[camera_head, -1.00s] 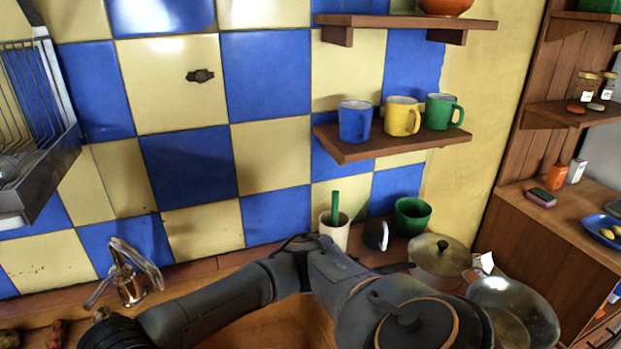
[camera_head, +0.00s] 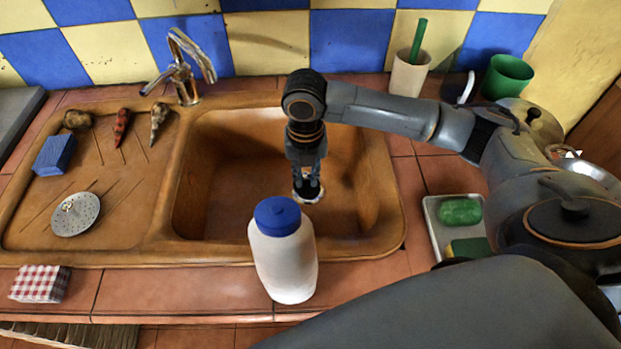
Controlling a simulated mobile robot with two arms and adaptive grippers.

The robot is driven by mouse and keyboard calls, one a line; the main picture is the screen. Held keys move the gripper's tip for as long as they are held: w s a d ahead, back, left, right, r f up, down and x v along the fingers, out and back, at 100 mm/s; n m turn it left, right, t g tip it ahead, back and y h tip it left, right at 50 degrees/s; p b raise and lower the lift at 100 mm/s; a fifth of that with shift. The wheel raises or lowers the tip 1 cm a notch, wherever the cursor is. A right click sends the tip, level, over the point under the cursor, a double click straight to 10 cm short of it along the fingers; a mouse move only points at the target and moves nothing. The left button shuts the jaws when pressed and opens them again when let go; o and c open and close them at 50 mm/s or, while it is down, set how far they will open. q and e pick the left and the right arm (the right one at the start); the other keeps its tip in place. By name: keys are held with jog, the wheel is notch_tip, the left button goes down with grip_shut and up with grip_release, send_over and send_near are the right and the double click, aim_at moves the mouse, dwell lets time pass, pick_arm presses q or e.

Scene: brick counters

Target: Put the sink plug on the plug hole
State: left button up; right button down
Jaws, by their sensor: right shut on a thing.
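My right gripper (camera_head: 305,190) points down into the brown sink basin (camera_head: 228,175), over its right part. Its fingers are shut on a small pale-rimmed thing (camera_head: 307,198), which looks like the sink plug. The fingers hide most of it, and I cannot tell whether it touches the basin floor. I cannot make out the plug hole apart from it. My left gripper is not in view.
A white bottle with a blue cap (camera_head: 283,250) stands at the front edge, near the gripper. A tap (camera_head: 184,75) stands behind. The drainboard at left holds a perforated metal disc (camera_head: 76,214) and a blue sponge (camera_head: 54,155). A soap tray (camera_head: 436,228) lies right.

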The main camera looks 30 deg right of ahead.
aim_at(309, 182)
jog(key=w+d+f, duration=0.1)
jog(key=f, duration=0.1)
jog(key=w+f, duration=0.1)
jog(key=f, duration=0.1)
jog(key=w+d+f, duration=0.1)
jog(key=w+f, duration=0.1)
jog(key=shift+d, duration=0.35)
jog(key=shift+f, duration=1.45)
jog(key=shift+f, duration=0.15)
jog(key=c, duration=1.3)
grip_release()
jog(key=shift+o, duration=0.2)
notch_tip(309, 182, up, 12)
jog(key=shift+r, duration=0.2)
